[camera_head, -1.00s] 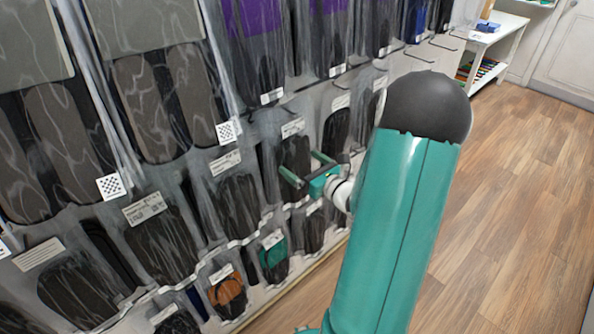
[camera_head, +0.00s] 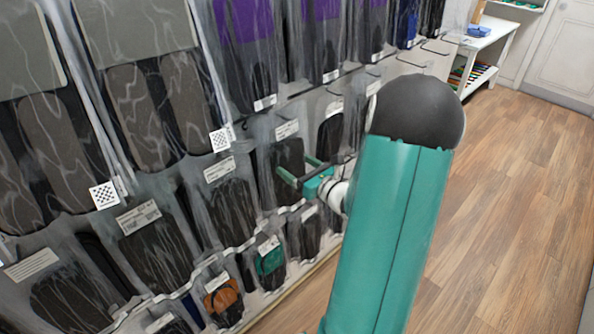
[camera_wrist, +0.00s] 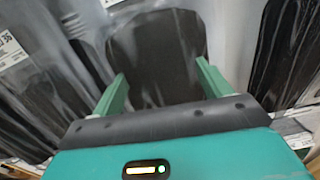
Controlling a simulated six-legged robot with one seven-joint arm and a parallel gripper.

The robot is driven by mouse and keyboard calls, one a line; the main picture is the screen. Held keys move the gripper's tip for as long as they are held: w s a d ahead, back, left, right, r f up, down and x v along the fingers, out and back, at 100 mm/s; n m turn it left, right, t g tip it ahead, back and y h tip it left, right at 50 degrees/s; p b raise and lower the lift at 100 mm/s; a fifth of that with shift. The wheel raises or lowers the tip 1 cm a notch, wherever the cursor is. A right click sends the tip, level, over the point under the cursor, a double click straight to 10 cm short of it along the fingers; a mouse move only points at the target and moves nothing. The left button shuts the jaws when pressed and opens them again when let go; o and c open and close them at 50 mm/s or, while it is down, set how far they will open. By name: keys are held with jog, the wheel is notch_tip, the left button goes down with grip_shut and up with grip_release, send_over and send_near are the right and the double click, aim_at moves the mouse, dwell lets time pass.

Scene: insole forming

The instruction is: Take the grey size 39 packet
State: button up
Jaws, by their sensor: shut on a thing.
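My gripper (camera_head: 297,168) is at a dark grey insole packet (camera_head: 288,157) in the middle row of the wall display. In the wrist view the packet (camera_wrist: 155,55) stands upright between my two green fingers (camera_wrist: 161,86), one at each side edge, and my gripper is shut on it. The packet has a clear sleeve and a white label (camera_head: 287,129) at its top in the head view. The size on that label is too small to read. My fingers and hand hide part of the packet's right side.
Similar dark packets hang close on both sides, including one to the left (camera_head: 232,205). Below are a green packet (camera_head: 270,261) and an orange one (camera_head: 221,298). Purple packets (camera_head: 323,30) hang above. A white shelf (camera_head: 484,45) stands at the back right. The wooden floor (camera_head: 500,190) is clear.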

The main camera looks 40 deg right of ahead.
jog(key=s, duration=1.8)
jog(key=shift+d+r, duration=0.15)
jog(key=shift+d, duration=0.05)
jog(key=shift+a, duration=0.1)
